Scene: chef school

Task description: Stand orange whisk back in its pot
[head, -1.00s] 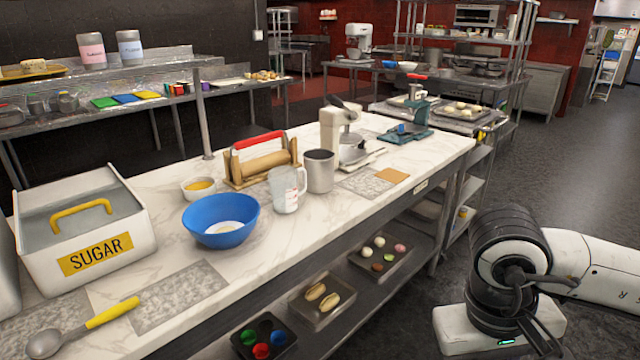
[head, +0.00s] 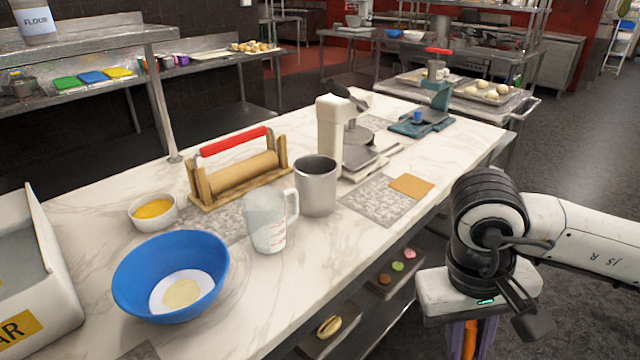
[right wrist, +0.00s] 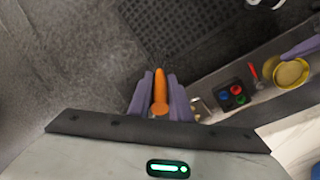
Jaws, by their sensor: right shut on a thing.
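My right gripper (head: 467,341) is at the lower right of the head view, in front of the counter's near edge and over the floor. Its purple fingers are shut on the orange whisk (head: 469,342), of which only an orange part shows. In the right wrist view the orange handle (right wrist: 160,88) lies between the fingers (right wrist: 161,97); the wire end cannot be made out. A grey metal pot (head: 316,188) stands upright on the marble counter, behind the measuring jug; I see nothing standing out of it. My left gripper is not in view.
The clear measuring jug (head: 268,222), blue bowl (head: 170,268) and rolling pin stand (head: 238,175) are near the pot. The shelf below holds trays.

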